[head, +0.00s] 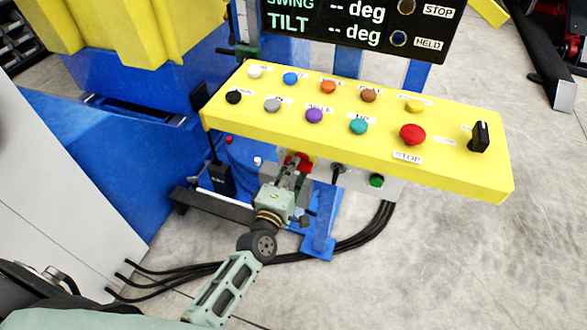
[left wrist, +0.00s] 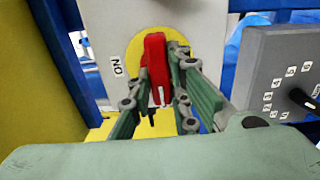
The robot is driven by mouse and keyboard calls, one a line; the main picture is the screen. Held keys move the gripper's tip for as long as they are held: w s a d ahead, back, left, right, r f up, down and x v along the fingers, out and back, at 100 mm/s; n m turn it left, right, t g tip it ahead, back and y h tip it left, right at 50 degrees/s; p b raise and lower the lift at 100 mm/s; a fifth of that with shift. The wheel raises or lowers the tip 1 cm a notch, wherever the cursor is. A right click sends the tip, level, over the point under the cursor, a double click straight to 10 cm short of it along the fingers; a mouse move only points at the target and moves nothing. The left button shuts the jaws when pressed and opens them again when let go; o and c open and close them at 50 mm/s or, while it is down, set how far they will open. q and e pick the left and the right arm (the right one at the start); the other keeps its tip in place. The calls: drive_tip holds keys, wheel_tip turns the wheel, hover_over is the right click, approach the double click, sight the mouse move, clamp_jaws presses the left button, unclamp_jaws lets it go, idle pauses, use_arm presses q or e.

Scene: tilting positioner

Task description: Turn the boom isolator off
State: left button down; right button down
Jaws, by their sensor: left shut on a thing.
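The boom isolator is a red handle (left wrist: 156,62) on a round yellow plate (left wrist: 135,48), set on a pale grey box (left wrist: 103,25). An ON label (left wrist: 117,66) is left of the plate, its letters turned in the left wrist view. The handle's long side runs up and down in that view. My left gripper (left wrist: 163,78) has its fingers closed on either side of the handle. In the head view my left gripper (head: 291,168) reaches under the yellow console's front edge to the red handle (head: 304,159), which it partly hides. My right gripper is out of view.
The yellow console (head: 340,139) with several coloured buttons and a black knob overhangs the isolator. A grey box with a black knob (left wrist: 302,98) is close on the right. Black cables (head: 350,240) run along the floor. Blue machine framework (head: 80,150) stands left.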

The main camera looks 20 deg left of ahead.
use_arm(q)
drive_tip(key=c, duration=1.6)
unclamp_jaws()
drive_tip(key=shift+c, duration=0.2)
drive_tip(key=s, duration=1.2)
drive_tip(key=shift+a, duration=0.25)
drive_tip(key=shift+f, duration=0.1)
